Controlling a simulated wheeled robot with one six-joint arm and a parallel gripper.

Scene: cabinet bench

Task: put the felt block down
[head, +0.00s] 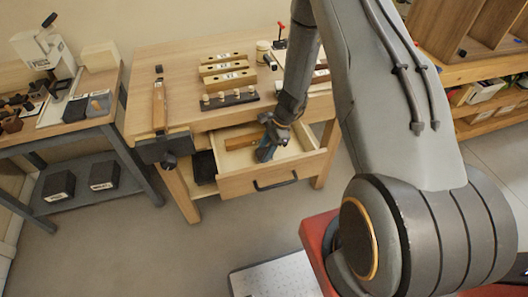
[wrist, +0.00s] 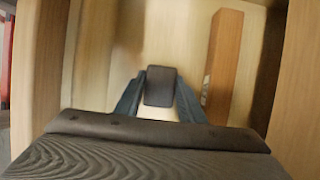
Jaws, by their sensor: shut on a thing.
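The dark grey felt block (wrist: 160,87) is between the fingertips of my gripper (wrist: 159,97) in the wrist view, and the gripper is shut on it. In the head view my gripper (head: 265,153) reaches down into the open drawer (head: 240,183) of the wooden bench. I cannot make out the felt block clearly in the head view. The wrist view shows the light drawer floor (wrist: 113,60) below the block. I cannot tell whether the block touches the floor.
A long brown wooden block (wrist: 222,65) lies in the drawer to the right of my gripper; it also shows in the head view (head: 243,142). Drawer walls stand close on both sides. The drawer floor left of the felt block is clear. Several wooden blocks (head: 224,68) stand on the bench top.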

